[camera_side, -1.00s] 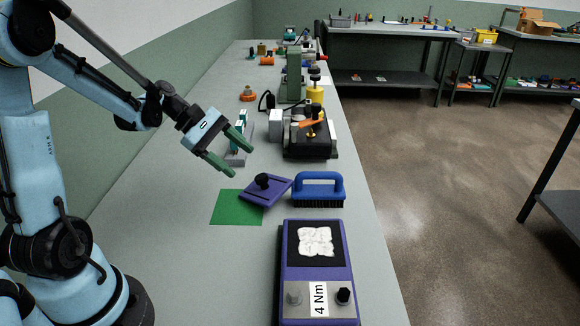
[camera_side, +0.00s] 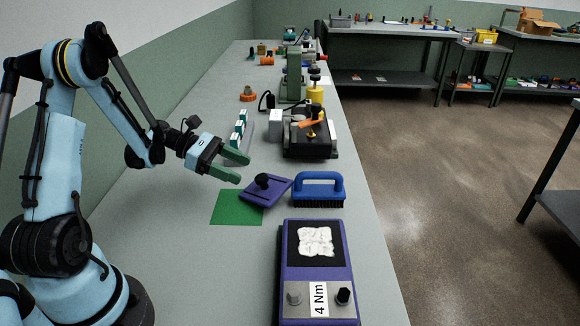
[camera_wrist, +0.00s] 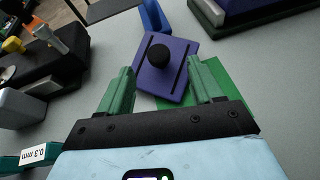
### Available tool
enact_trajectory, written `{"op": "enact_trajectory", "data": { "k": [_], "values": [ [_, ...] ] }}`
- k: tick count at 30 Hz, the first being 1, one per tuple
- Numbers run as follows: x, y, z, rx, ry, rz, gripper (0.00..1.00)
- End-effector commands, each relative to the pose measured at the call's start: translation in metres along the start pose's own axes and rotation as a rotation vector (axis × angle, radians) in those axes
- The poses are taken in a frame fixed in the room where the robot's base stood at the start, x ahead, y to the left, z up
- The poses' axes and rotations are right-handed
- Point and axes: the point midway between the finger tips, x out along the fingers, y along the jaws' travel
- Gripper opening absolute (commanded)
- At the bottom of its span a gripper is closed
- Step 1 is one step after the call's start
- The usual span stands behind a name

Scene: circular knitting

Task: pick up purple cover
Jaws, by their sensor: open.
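The purple cover (camera_side: 265,190) is a flat plate with a black knob on top. It lies partly over the right side of a green mat (camera_side: 231,208), against or close beside the blue brush. My gripper (camera_side: 237,166) is open and empty, above and to the upper left of the cover in the side view. In the wrist view, the cover (camera_wrist: 163,66) shows ahead of and between the two green fingers of my gripper (camera_wrist: 165,82), with its knob near the middle. Part of the mat (camera_wrist: 228,90) shows behind the right finger.
A blue brush (camera_side: 319,189) stands just right of the cover. A purple device (camera_side: 289,262) with a white cloth-like piece and a "4 Nm" label is in front. The bench's front left is clear.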

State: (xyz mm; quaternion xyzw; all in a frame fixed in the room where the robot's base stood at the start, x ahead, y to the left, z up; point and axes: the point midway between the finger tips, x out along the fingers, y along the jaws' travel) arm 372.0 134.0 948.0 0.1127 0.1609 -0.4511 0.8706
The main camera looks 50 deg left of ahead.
Motion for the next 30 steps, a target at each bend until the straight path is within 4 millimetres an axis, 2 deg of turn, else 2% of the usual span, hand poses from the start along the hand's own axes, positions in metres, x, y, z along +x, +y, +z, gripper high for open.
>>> {"op": "enact_trajectory", "data": {
  "k": [5,13,23,30],
  "values": [
    [0.013,0.000,0.000,0.000,0.000,-0.001,0.65],
    [0.049,0.002,0.000,0.001,0.000,-0.002,0.65],
    [0.055,0.002,0.000,0.000,0.000,0.001,0.65],
    [0.055,0.002,0.000,0.000,0.000,0.001,0.28]
  ]
}}
